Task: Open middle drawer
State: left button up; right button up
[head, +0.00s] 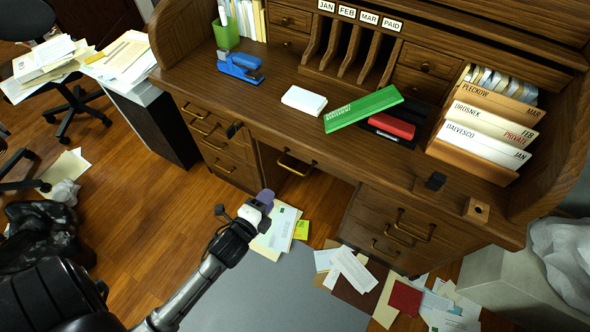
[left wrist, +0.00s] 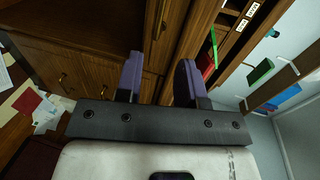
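A wooden roll-top desk (head: 330,120) has a wide middle section under its top, with a brass handle (head: 294,165) that appears to hang at its front. The left pedestal (head: 218,150) has several drawers with brass handles, and the right pedestal (head: 395,232) has more; all look closed. My left gripper (head: 265,200) is in front of the desk, below and left of the middle handle and apart from it. In the left wrist view its two purple fingers (left wrist: 158,82) are spread with nothing between them, facing the wooden drawer fronts. My right gripper is not in view.
Papers and envelopes (head: 350,270) lie on the floor by the right pedestal. A grey mat (head: 275,290) covers the floor in front. The desktop holds a blue stapler (head: 240,66), a green box (head: 362,109) and a file rack (head: 485,125). Office chairs stand at the left.

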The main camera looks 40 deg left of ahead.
aim_at(292, 169)
pick_arm(q)
jog(key=shift+b+x, duration=2.8)
jog(key=shift+x, duration=4.2)
jog(key=shift+c, duration=0.3)
jog(key=shift+d, duration=0.1)
grip_shut()
